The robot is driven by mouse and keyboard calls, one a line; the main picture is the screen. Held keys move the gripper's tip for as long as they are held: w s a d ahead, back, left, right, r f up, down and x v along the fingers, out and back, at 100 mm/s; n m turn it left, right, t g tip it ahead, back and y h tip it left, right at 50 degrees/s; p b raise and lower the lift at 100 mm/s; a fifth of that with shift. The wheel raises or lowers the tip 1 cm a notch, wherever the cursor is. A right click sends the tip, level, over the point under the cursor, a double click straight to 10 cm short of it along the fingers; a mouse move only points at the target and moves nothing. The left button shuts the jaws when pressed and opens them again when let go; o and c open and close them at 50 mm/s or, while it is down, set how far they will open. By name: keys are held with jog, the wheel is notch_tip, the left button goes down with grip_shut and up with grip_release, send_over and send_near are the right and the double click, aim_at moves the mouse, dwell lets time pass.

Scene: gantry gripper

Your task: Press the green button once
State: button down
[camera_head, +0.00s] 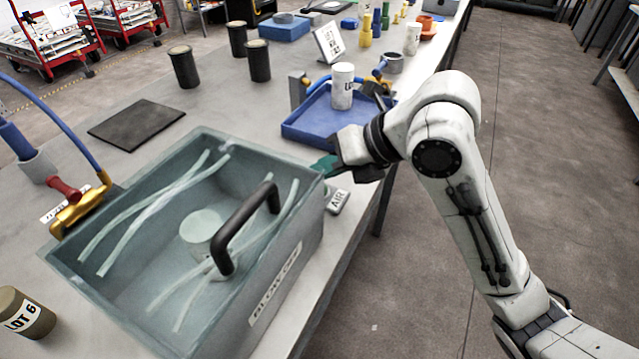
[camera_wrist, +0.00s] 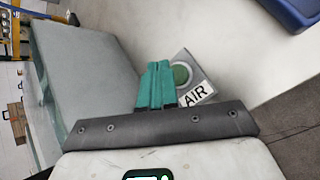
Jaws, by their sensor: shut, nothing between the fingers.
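The green button (camera_wrist: 181,74) is a round green cap on a small grey box with a white AIR label (camera_wrist: 197,95), on the table. In the head view the AIR label (camera_head: 337,202) shows beside the bin's right wall, and I cannot make out the button clearly there. My gripper (camera_wrist: 157,66) has teal fingers, shut together and empty. In the wrist view the fingertips are just left of the button; I cannot tell how high they are above it. In the head view my gripper (camera_head: 322,165) is near the bin's far right corner.
A large grey-green bin (camera_head: 312,235) with a black handle (camera_head: 240,228), holding clear tubes, stands close beside the button box. A blue tray (camera_head: 310,128) with a white cylinder (camera_head: 342,86) lies beyond my gripper. The table's right edge is near the button.

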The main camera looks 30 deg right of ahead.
jog(key=shift+r, duration=0.1)
jog(key=shift+r+p, duration=1.45)
jog(key=shift+r, duration=1)
jog(key=shift+f, duration=0.1)
